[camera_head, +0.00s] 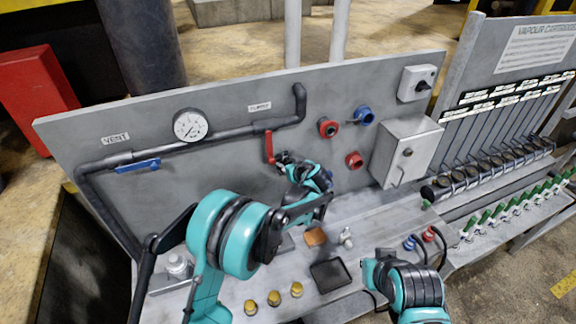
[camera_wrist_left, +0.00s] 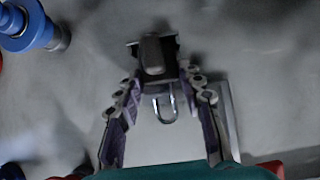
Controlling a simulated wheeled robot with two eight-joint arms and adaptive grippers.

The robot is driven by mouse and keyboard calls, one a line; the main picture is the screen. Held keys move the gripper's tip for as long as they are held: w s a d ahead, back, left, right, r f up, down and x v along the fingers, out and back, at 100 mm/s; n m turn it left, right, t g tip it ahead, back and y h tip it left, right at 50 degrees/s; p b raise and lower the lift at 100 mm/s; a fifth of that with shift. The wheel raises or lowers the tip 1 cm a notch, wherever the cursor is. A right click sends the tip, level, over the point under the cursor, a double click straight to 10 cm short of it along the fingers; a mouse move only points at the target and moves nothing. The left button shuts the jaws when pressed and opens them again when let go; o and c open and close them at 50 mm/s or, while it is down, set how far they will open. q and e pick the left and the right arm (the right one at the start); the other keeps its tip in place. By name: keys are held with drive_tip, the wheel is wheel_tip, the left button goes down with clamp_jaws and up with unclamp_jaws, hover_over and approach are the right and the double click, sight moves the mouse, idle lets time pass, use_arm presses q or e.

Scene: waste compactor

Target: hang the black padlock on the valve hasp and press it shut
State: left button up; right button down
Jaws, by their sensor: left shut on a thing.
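In the wrist view, the black padlock (camera_wrist_left: 153,57) sits between the fingertips of my left gripper (camera_wrist_left: 160,75), which is shut on it. Its bright U-shaped shackle (camera_wrist_left: 165,108) points down the picture, towards the palm. In the head view, my left gripper (camera_head: 284,159) is close to the panel, beside the lower end of the red valve handle (camera_head: 269,147). The padlock is too small or hidden to make out there. I cannot make out the hasp in either view. My right arm shows at lower right in the head view, but its fingers do not show.
The grey panel (camera_head: 230,160) carries a gauge (camera_head: 190,124), a blue handle (camera_head: 138,166), red and blue fittings (camera_head: 364,115) and a grey box (camera_head: 405,150). On the bench below lie a black tray (camera_head: 330,274), an orange-brown block (camera_head: 315,236) and several yellow knobs (camera_head: 274,298).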

use_arm(q)
drive_tip(key=shift+f+b, duration=0.2)
drive_tip(key=shift+b, duration=0.15)
idle(0.3)
drive_tip(key=o, duration=1.1)
drive_tip(key=shift+c, duration=0.4)
drive_tip(key=p+v, duration=0.1)
drive_tip(key=v, duration=0.6)
